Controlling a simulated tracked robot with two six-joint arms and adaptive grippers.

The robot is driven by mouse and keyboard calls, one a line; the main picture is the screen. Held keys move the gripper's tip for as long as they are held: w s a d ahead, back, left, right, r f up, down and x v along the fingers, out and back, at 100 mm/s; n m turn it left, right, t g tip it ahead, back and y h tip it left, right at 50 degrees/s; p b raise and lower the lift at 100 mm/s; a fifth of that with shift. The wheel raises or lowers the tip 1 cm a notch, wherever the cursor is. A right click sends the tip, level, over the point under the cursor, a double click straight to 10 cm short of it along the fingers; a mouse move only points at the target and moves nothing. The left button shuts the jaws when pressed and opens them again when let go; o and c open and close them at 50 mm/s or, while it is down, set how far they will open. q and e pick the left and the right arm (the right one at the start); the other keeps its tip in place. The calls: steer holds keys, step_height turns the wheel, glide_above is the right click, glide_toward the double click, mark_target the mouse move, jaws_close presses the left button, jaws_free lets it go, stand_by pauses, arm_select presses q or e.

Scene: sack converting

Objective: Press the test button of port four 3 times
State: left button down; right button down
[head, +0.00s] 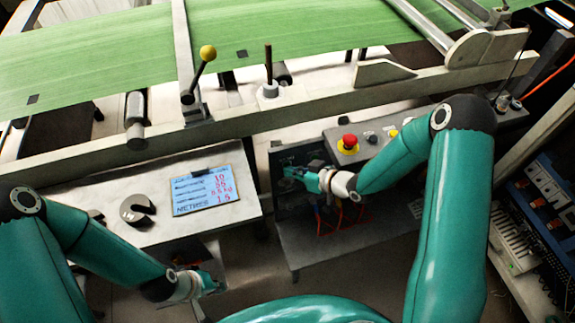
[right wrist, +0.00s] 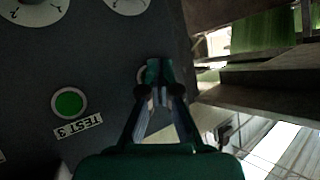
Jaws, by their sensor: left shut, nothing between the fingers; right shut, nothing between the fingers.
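A dark panel (right wrist: 95,90) fills the left of the right wrist view. It carries a green button (right wrist: 69,103) with a pale ring and an upside-down label "TEST 3" (right wrist: 78,126). No label for that button shows. I cannot tell whether the tips touch it. In the head view my right gripper (head: 298,176) is at the dark panel under the machine. My left gripper (head: 212,284) is shut and empty at lower left, away from the panel.
Two pale dials (right wrist: 40,10) sit at the top of the panel. In the head view a red emergency stop (head: 349,142) stands close to the right forearm. A white table (head: 110,190) with a blue card (head: 201,190) lies left. Green sheet (head: 130,45) runs across the machine.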

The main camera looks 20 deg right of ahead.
steer(key=shift+w, duration=0.2)
stand_by(0.3)
steer(key=shift+s, duration=0.1)
steer(key=shift+s+b, duration=0.35)
steer(key=shift+s, duration=0.4)
steer(key=s+b, duration=0.1)
steer(key=s, duration=0.4)
steer(key=shift+d, duration=0.1)
stand_by(0.8)
